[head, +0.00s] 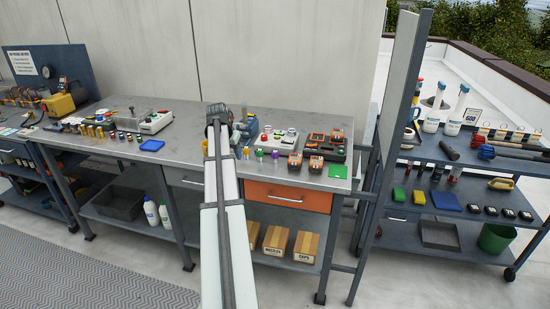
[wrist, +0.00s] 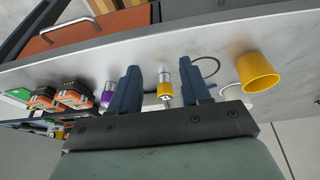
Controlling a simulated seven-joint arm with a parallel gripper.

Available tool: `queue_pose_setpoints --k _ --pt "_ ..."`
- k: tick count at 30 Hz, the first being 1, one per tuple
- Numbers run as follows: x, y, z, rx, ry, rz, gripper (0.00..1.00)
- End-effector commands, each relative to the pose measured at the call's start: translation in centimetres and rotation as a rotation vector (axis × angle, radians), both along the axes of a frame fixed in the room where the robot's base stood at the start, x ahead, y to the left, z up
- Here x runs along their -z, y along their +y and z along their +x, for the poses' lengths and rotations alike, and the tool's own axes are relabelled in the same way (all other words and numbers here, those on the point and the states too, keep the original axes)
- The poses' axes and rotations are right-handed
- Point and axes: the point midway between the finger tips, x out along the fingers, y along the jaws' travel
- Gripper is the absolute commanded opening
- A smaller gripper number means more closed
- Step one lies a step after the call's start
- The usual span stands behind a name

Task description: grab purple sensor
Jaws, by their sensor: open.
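The purple sensor (head: 259,154) stands on the grey workbench, small, with a silver end. In the wrist view the purple sensor (wrist: 107,95) is just left of my left finger, outside the jaws and partly hidden by it. My gripper (wrist: 158,68) is open, its two dark blue fingers apart. A yellow-and-silver sensor (wrist: 164,88) shows in the gap between the fingers; I cannot tell whether it is within their reach. Nothing is gripped. In the head view my gripper (head: 219,123) is over the bench, left of the purple sensor, its fingertips unclear.
Orange-and-black battery packs (wrist: 75,95) lie beyond the purple sensor. A yellow cup (wrist: 257,72) stands right of my fingers. A grey panel (head: 402,85) rises past the bench's right end. The front bench strip (head: 185,158) looks mostly clear.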

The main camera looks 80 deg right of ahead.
Motion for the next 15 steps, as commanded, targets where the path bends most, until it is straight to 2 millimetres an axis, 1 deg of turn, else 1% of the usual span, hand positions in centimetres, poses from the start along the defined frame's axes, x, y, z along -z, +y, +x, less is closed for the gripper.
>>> queue_pose_setpoints --k 1,3,6,9,10,13,15 --pt "-1.3 -1.8 -2.2 0.045 -0.003 -0.009 0.47" --pt "-2.9 -3.4 -4.8 0.099 -0.007 -0.022 0.47" --pt "-4.6 -5.2 -8.1 0.163 -0.013 -0.036 0.47" --pt "-5.9 -6.3 -10.5 0.209 -0.015 -0.046 0.47" --pt "-6.2 -6.5 -11.1 0.219 -0.015 -0.048 0.47" --pt "-6.8 -7.0 -12.2 0.242 -0.017 -0.053 0.47" --pt "-6.7 -7.2 -12.7 0.249 -0.017 -0.054 0.47"
